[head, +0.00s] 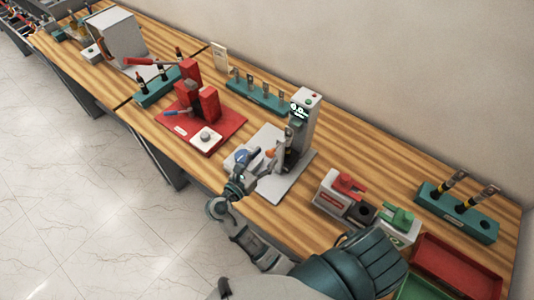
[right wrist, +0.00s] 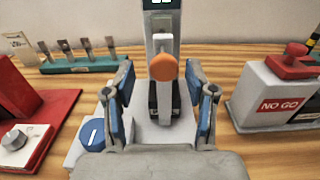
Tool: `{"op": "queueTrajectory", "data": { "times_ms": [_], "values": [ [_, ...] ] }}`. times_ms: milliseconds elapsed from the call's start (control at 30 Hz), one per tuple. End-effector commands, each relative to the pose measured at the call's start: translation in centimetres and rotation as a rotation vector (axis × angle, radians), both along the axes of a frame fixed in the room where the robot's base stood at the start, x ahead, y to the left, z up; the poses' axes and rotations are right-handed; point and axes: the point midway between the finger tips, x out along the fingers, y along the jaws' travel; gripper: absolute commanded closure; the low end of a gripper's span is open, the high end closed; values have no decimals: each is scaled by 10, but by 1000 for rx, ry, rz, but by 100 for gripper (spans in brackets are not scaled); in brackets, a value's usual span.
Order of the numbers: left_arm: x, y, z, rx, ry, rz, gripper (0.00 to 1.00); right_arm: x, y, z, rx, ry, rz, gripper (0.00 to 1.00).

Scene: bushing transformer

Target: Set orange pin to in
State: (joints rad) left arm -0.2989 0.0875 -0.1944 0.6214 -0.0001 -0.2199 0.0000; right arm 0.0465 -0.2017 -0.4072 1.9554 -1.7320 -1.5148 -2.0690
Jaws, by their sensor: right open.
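The orange pin (right wrist: 164,67) is a rounded orange knob on the front of a grey upright device (head: 303,115) that stands on a light grey base plate (head: 291,184). It also shows in the head view as a small orange spot (head: 270,153). My right gripper (head: 262,161) is in front of the device. In the right wrist view its two blue-padded fingers (right wrist: 161,88) are open, one on each side of the pin, with gaps between. It holds nothing. How far the pin is from the fingertips in depth is hard to tell. My left gripper is not in view.
A red fixture (head: 208,128) stands to the left, and a NO GO box (right wrist: 268,92) to the right. A teal rack (head: 258,96) is behind. Red and green trays (head: 458,266) lie at the far right.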

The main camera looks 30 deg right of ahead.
Motion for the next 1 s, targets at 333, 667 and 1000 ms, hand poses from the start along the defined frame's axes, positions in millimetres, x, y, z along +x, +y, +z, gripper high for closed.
{"op": "queueTrajectory", "data": {
  "times_ms": [333, 667, 1000],
  "values": [
    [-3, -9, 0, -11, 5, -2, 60, 1, -2, 0, 1, 1, 0, 79],
    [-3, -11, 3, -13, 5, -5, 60, 2, -4, 1, -1, 2, 0, 100],
    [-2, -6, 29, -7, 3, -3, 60, 15, -33, 2, 0, 0, 2, 100]
  ]
}}
